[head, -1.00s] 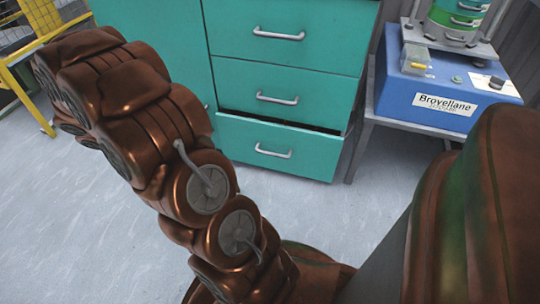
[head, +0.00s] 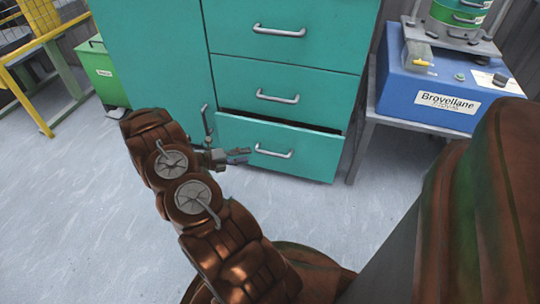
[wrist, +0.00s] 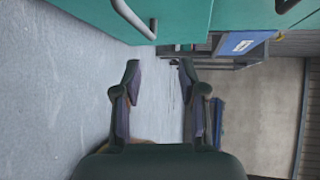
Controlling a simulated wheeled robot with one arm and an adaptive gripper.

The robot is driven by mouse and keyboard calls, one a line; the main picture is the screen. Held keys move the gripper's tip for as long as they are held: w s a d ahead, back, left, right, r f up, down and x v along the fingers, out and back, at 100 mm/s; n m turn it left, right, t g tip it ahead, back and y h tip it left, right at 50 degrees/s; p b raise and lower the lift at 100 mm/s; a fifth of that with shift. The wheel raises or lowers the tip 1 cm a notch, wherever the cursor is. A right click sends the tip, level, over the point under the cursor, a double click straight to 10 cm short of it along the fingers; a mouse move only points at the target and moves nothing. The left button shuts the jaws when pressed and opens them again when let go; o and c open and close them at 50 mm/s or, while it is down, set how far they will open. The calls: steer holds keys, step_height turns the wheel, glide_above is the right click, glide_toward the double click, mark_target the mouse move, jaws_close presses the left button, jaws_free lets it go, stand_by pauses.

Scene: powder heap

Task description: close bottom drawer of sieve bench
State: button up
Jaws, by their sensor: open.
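The sieve bench's bottom drawer (head: 318,163) is teal and stands out a little from the bench (head: 150,60). A dark gap shows along its top edge. Its grey bar handle (head: 273,152) faces me. My gripper (head: 240,156) is in front of the drawer's left part, just left of the handle; I cannot tell whether it touches the front. In the wrist view my gripper (wrist: 160,72) is open, with nothing between its fingers. A teal front and a grey handle (wrist: 132,20) show at the top of that view, beyond the fingers.
The middle drawer (head: 335,92) and the top drawer look shut. A blue machine (head: 400,85) on a grey stand (head: 366,135) is close on the right. A green bin (head: 108,75) and a yellow frame (head: 35,110) stand at left. The floor in front is clear.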

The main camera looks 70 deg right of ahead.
mark_target(268, 154)
steer(key=shift+s+d+f+n+h+b, duration=0.25)
steer(key=shift+s+d+f+n+b, duration=0.35)
steer(key=shift+s+d+f, duration=0.8)
steer(key=shift+s+d+f+n+h+b, duration=0.3)
steer(key=shift+s+d+f+n+b, duration=0.45)
steer(key=shift+d, duration=1.2)
steer(key=shift+s+d+f+n+h+b, duration=0.25)
steer(key=shift+s+d+f+n+b, duration=0.2)
steer(key=shift+s+d+f, duration=0.95)
steer(key=shift+w+d+r, duration=0.2)
steer(key=shift+d+r, duration=0.05)
steer(key=shift+r, duration=0.15)
jaws_close()
